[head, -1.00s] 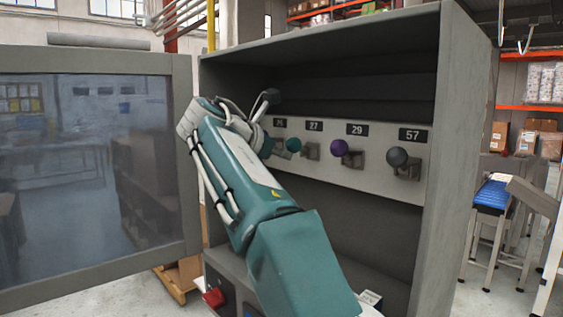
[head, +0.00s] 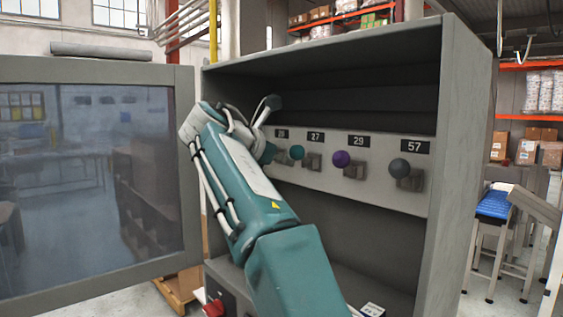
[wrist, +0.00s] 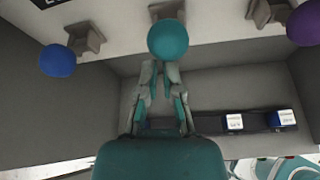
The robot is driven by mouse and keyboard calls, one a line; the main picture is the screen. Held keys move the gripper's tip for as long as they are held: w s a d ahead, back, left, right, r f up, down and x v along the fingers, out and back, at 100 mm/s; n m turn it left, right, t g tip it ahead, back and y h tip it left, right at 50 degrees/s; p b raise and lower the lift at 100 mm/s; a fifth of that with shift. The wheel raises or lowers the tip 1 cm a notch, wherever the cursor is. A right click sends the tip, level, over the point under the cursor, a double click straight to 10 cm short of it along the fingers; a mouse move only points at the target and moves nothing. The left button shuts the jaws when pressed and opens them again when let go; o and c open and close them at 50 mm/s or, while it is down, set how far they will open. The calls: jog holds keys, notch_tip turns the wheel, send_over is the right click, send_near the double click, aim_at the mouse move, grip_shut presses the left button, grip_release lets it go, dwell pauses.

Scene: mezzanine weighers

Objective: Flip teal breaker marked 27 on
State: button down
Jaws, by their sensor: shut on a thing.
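The teal breaker has a round teal knob (head: 296,152) on a grey block under the label 27 (head: 315,136). Its knob sticks out toward the left of the block, much like the purple knob beside it. In the wrist view the teal knob (wrist: 168,40) sits at the top centre, in front of its grey block. My gripper (wrist: 167,70) is shut on it, with both fingertips at the knob's near side. In the head view my arm covers most of the gripper and the leftmost breaker.
A purple knob (head: 341,159) under 29 and a dark grey knob (head: 399,169) under 57 are to the right. A blue knob (wrist: 57,60) is left of the teal one. The cabinet door (head: 90,180) stands open at left; the cabinet wall (head: 462,150) bounds the right.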

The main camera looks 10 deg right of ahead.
jog(key=v, duration=0.7)
jog(key=shift+a, duration=0.3)
jog(key=shift+s+d, duration=0.1)
